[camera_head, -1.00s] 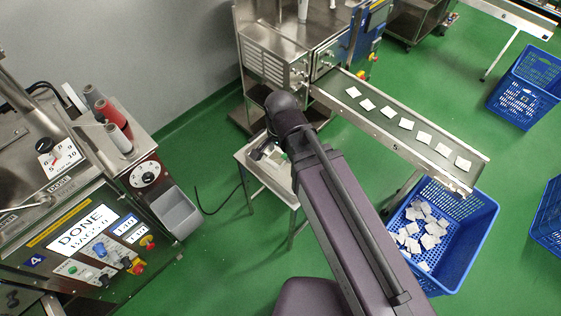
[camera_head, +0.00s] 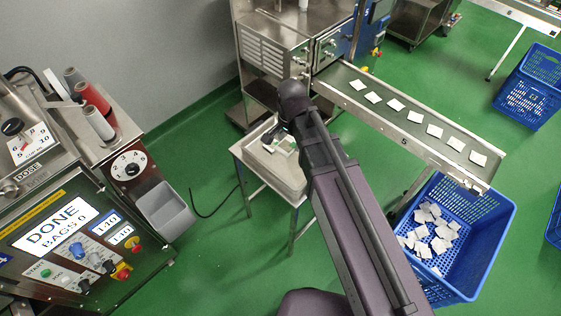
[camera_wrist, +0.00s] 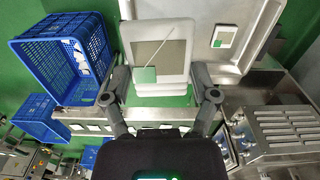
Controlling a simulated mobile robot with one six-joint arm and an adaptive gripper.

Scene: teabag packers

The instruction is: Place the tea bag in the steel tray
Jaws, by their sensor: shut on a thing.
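In the wrist view, a white tea bag (camera_wrist: 160,30) with a string and a green tag sits between the two fingers of my gripper (camera_wrist: 162,80), which is shut on it. The steel tray (camera_wrist: 250,48) lies beyond and to the right of the held bag, with another green-tagged bag (camera_wrist: 223,37) in it. In the head view, the tray (camera_head: 290,177) sits on a small steel table, and my gripper (camera_head: 274,138) is over its back part. My arm partly hides the tray. The gap between the held bag and the tray is hard to judge.
A conveyor (camera_head: 405,122) carries several white bags toward a blue crate (camera_head: 482,255) holding many more. A steel machine (camera_head: 290,45) stands behind the small table. A control panel machine (camera_head: 70,245) stands at left. Green floor lies open between.

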